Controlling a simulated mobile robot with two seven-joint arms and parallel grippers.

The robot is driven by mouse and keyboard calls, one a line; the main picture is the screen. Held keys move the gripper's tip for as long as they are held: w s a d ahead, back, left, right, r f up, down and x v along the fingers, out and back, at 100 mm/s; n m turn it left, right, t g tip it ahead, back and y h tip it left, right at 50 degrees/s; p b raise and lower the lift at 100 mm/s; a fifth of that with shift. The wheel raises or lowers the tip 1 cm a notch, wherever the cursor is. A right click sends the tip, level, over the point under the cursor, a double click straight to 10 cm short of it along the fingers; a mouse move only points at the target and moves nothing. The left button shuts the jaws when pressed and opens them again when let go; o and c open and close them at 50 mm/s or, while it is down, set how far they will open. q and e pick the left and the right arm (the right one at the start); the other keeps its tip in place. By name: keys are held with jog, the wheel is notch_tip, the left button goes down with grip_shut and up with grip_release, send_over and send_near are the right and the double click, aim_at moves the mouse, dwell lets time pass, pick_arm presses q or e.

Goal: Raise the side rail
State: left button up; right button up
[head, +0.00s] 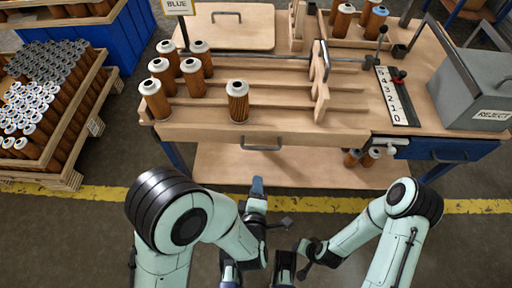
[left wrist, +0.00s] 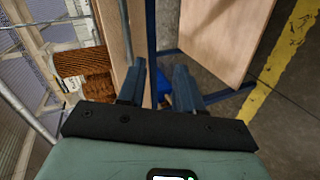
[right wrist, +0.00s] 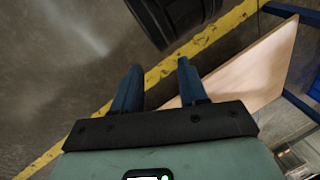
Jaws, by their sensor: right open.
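The workbench (head: 215,133) has a pale wooden front edge carrying a grey bar handle (head: 260,147). A pale board (head: 230,170) shows below it, near the floor. An upright wooden plate (head: 320,85) stands across the slatted top. I cannot tell for certain which part is the side rail. My left gripper (head: 257,187) is in front of the bench, below the handle and apart from it. The left wrist view shows its fingers (left wrist: 160,85) apart and empty. My right gripper (right wrist: 155,85) is open and empty, low in front of the bench; its fingers are unclear in the head view.
Several filter cartridges (head: 238,102) stand on the bench's left half. A crate of cartridges (head: 70,150) stands at the left. A grey reject box (head: 465,85) and a number scale (head: 395,97) are at the right. The floor before the bench has a yellow line (head: 100,192).

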aim_at(261, 147)
pick_arm(q)
jog(key=w+b, duration=0.1)
jog(key=w, duration=0.3)
jog(key=w+n+t+b, duration=0.1)
jog(key=w, duration=0.4)
jog(key=w+d+n+t+b, duration=0.1)
jog(key=w, duration=0.3)
jog(key=shift+w+r, duration=0.3)
jog(key=shift+w, duration=0.05)
pick_arm(e)
jog(key=shift+t+h, duration=0.3)
jog(key=w+f, duration=0.2)
jog(key=f, duration=0.1)
jog(key=w+d+f, duration=0.1)
jog(key=shift+f, duration=0.25)
